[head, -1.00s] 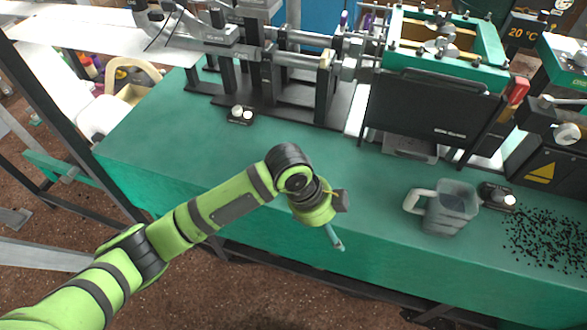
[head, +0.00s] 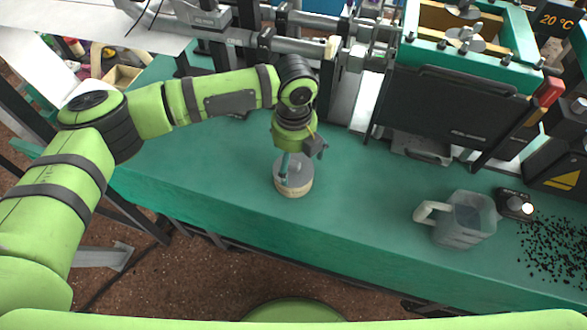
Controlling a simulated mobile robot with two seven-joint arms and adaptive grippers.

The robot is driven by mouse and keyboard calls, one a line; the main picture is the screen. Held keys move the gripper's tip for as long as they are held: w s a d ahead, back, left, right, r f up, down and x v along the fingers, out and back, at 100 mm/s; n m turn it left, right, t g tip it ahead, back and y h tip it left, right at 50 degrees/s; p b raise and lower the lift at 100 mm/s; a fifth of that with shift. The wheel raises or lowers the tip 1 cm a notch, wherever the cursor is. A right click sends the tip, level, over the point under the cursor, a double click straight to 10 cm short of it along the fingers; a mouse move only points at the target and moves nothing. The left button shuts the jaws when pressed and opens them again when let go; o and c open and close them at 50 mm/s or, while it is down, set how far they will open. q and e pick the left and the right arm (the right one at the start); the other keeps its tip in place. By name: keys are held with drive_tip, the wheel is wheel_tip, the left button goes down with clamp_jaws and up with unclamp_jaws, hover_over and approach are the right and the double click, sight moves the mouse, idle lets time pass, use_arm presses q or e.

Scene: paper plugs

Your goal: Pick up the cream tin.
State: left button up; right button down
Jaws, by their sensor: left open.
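The cream tin (head: 294,190) is a short round tin with a cream side and a grey top. It stands upright on the green bench near its front edge, in the middle of the head view. My left gripper (head: 287,167) points down over the tin. It is open, and a teal finger shows in front of the tin's grey top. I cannot tell whether the finger touches the tin. The wrist and finger hide part of the tin's top and far side. My right gripper is not in view.
A clear grey jug (head: 466,222) stands on the bench to the right, beside a small black knob box (head: 514,204) and scattered black pellets (head: 553,250). Black machine panels (head: 450,115) and metal rods line the back. The green bench (head: 360,200) is clear between tin and jug.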

sight(294, 175)
use_arm(q)
drive_tip(key=shift+s+f+p, duration=0.25)
drive_tip(key=shift+f, duration=0.3)
drive_tip(key=shift+s+f+p, duration=0.2)
drive_tip(key=shift+s+f, duration=0.05)
drive_tip(key=shift+f, duration=0.25)
wheel_tip(294, 175, down, 2)
drive_tip(key=shift+f, duration=0.55)
drive_tip(key=shift+c, duration=1.2)
drive_tip(key=c, duration=1.3)
drive_tip(key=shift+s, duration=0.1)
drive_tip(key=shift+c, duration=0.2)
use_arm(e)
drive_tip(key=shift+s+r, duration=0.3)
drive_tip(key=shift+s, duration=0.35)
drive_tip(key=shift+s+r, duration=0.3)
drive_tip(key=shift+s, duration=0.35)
